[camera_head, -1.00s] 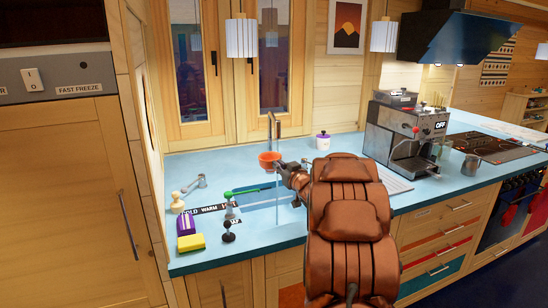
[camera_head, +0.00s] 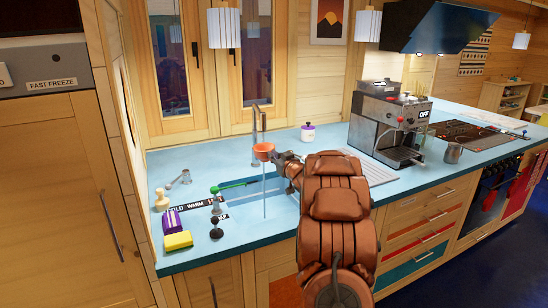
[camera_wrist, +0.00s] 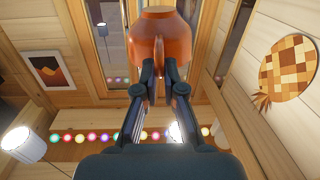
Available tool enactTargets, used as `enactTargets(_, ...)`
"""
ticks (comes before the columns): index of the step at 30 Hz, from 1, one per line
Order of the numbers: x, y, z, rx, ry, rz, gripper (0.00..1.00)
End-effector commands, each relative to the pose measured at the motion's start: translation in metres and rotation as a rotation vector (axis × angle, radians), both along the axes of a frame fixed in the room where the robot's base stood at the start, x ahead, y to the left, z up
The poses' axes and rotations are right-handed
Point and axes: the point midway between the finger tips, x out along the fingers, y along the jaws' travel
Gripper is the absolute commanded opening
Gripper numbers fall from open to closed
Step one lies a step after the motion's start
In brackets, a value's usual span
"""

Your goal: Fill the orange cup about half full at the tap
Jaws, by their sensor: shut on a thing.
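The orange cup (camera_head: 263,151) is held off the counter, under the spout of the tall metal tap (camera_head: 256,122) at the sink (camera_head: 254,190). My gripper (camera_head: 277,156) is shut on the cup from its right side. A thin pale stream shows below the cup, down towards the sink. I cannot tell whether it passes beside the cup or comes from it. The water level inside is not visible. In the wrist view the fingers (camera_wrist: 160,70) close on the cup (camera_wrist: 158,38). A strip reading COLD, WARM (camera_head: 205,205) lies left of the sink with a small lever.
A yellow sponge (camera_head: 178,240), a purple box (camera_head: 173,221) and a black knobbed object (camera_head: 216,228) stand on the left of the blue counter. A white pot with a purple lid (camera_head: 308,132) is behind my arm. A coffee machine (camera_head: 390,128) stands to the right.

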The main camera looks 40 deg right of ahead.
Motion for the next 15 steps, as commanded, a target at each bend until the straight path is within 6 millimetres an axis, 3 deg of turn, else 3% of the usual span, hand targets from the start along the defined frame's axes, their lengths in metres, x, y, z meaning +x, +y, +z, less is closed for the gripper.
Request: enactTargets(15,0.039,-0.031,0.001,0.000,0.002,-0.001,0.00)
